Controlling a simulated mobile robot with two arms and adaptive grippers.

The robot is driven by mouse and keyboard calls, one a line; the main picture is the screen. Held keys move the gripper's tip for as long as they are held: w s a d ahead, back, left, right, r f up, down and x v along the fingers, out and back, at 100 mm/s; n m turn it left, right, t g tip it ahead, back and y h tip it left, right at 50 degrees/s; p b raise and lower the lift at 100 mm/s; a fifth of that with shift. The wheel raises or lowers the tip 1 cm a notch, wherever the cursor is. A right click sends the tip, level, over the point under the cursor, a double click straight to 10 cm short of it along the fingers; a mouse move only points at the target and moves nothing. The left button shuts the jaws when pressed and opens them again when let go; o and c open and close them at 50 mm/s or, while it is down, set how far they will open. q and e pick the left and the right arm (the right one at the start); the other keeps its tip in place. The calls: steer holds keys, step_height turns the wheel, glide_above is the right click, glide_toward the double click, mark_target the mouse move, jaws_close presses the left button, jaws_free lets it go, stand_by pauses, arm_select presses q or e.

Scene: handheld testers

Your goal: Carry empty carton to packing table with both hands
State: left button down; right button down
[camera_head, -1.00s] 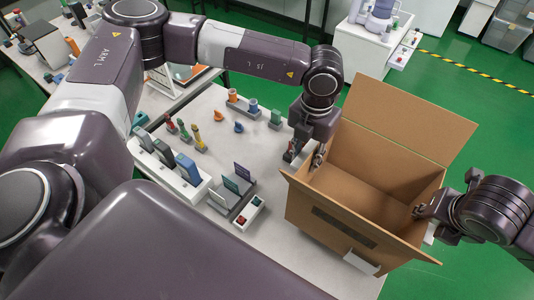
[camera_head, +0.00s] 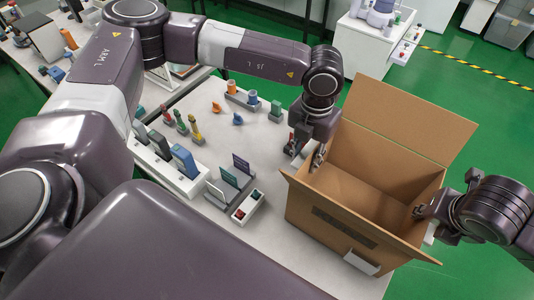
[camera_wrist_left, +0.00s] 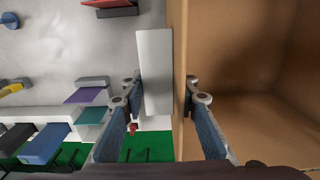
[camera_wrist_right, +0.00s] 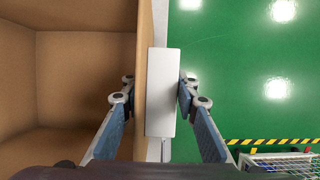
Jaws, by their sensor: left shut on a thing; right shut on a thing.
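The open brown carton (camera_head: 330,222) is upright at the right of the head view, flaps spread and its visible inside empty. My left gripper (camera_head: 308,157) is shut on its left wall; in the left wrist view one finger is inside the carton (camera_wrist_left: 240,50) and the other outside, beside a pale block (camera_wrist_left: 155,70). My right gripper (camera_head: 420,211) is shut on the right wall, also around a pale block (camera_wrist_right: 162,90) on the outside. The carton overlaps the table in view; I cannot tell whether its bottom touches. I cannot tell which table is the packing table.
A white workstation (camera_head: 375,45) stands farther back. Green floor (camera_head: 470,110) is open to the right.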

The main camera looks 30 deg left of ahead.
arm_select(q)
steer(key=shift+a+f, duration=0.2)
steer(key=shift+f, duration=0.25)
arm_select(e)
steer(key=shift+d+f, duration=0.2)
steer(key=shift+f, duration=0.25)
arm_select(q)
steer(key=c, duration=1.8)
jaws_free()
steer(key=shift+r, duration=0.15)
arm_select(e)
steer(key=c, duration=1.8)
jaws_free()
steer(key=shift+r, duration=0.15)
arm_select(q)
steer(key=shift+o, duration=1.3)
arm_select(e)
steer(key=shift+o, duration=1.3)
arm_select(q)
steer(key=shift+d, duration=0.1)
arm_select(e)
steer(key=shift+a, duration=0.1)
steer(key=shift+a+r, duration=0.1)
arm_select(q)
step_height(320, 180, up, 12)
arm_select(e)
steer(key=v, duration=1.2)
